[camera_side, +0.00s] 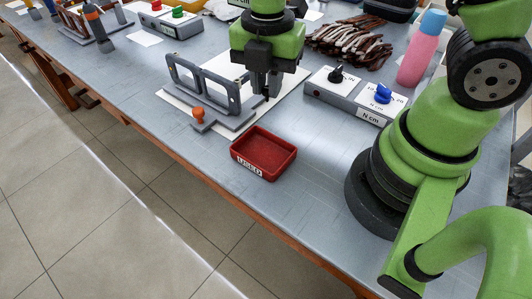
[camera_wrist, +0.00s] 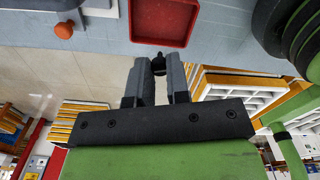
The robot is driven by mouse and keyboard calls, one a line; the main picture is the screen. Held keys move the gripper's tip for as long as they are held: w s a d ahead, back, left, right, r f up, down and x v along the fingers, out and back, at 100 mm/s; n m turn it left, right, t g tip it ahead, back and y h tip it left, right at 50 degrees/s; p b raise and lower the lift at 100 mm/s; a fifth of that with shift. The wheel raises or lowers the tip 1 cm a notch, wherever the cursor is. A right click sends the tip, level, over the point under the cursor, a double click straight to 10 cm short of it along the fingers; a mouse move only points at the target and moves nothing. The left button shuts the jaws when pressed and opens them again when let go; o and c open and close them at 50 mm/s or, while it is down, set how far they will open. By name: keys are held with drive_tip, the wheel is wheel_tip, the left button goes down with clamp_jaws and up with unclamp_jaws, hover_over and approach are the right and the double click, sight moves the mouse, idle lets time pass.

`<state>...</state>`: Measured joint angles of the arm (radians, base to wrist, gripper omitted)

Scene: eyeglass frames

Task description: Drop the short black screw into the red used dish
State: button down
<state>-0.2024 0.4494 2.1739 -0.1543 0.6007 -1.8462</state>
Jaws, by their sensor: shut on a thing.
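The red used dish (camera_side: 262,152) sits on the grey table with a white "USED" label on its front wall. It is empty as far as I can see. Its red rim also shows at the top of the wrist view (camera_wrist: 161,43). My gripper (camera_side: 265,95) points down behind the dish, above the right end of the white mat. In the wrist view my gripper (camera_wrist: 159,65) is shut on a small black thing, the short black screw (camera_wrist: 158,64), between its fingertips. The screw is mostly hidden by the fingers, and its length cannot be judged.
A grey eyeglass-frame fixture (camera_side: 205,85) with an orange knob (camera_side: 198,113) stands on the white mat (camera_side: 171,95), close left of my gripper. Black-knob and blue-knob blocks (camera_side: 357,98) stand to the right, with a pink bottle (camera_side: 420,50) behind.

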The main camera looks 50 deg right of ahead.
drive_tip(key=shift+s+f, duration=0.2)
drive_tip(key=shift+s, duration=0.05)
drive_tip(key=shift+f, duration=2.85)
drive_tip(key=c, duration=1)
unclamp_jaws()
drive_tip(key=shift+r, duration=0.1)
wheel_tip(320, 180, up, 10)
drive_tip(key=shift+f, duration=0.1)
